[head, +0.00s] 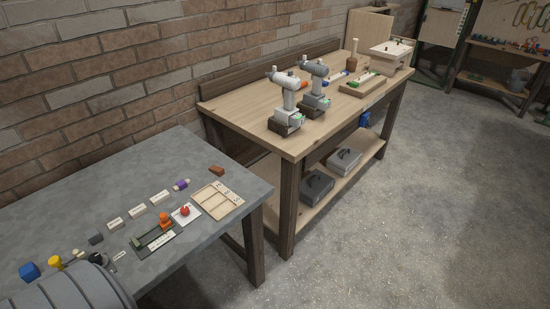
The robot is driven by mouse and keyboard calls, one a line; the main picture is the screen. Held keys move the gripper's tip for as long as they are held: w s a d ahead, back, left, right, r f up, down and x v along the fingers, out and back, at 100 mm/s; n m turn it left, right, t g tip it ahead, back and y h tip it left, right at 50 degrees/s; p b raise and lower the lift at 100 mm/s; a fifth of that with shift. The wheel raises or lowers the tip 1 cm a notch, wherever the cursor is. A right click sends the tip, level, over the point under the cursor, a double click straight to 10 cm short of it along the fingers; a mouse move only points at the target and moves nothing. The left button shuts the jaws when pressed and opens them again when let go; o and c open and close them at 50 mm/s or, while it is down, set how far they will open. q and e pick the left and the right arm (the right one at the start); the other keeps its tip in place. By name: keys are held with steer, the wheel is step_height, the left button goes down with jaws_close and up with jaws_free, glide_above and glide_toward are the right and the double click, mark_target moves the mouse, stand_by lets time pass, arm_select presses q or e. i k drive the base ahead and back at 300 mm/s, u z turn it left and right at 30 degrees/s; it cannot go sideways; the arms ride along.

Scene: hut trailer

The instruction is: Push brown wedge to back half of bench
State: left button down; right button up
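A small brown block (217,170), which looks like the brown wedge, lies on the grey-topped bench (150,175) near its right end. It sits alone behind a light wooden compartment tray (218,200), apart from it. It is too small to make out its slope. Neither of my grippers shows in the head view, and nothing is seen touching the block.
A purple piece (181,185), white blocks, a red piece on a white plate (186,213) and a dark tray (153,239) lie left of the wooden tray. A wooden workbench (250,105) with two drills stands to the right. The grey bench's back is clear.

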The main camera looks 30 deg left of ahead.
mark_target(218, 171)
steer(key=z, duration=0.2)
steer(key=i, duration=1.05)
steer(key=u, duration=0.4)
steer(key=i, duration=0.85)
steer(key=u, duration=0.7)
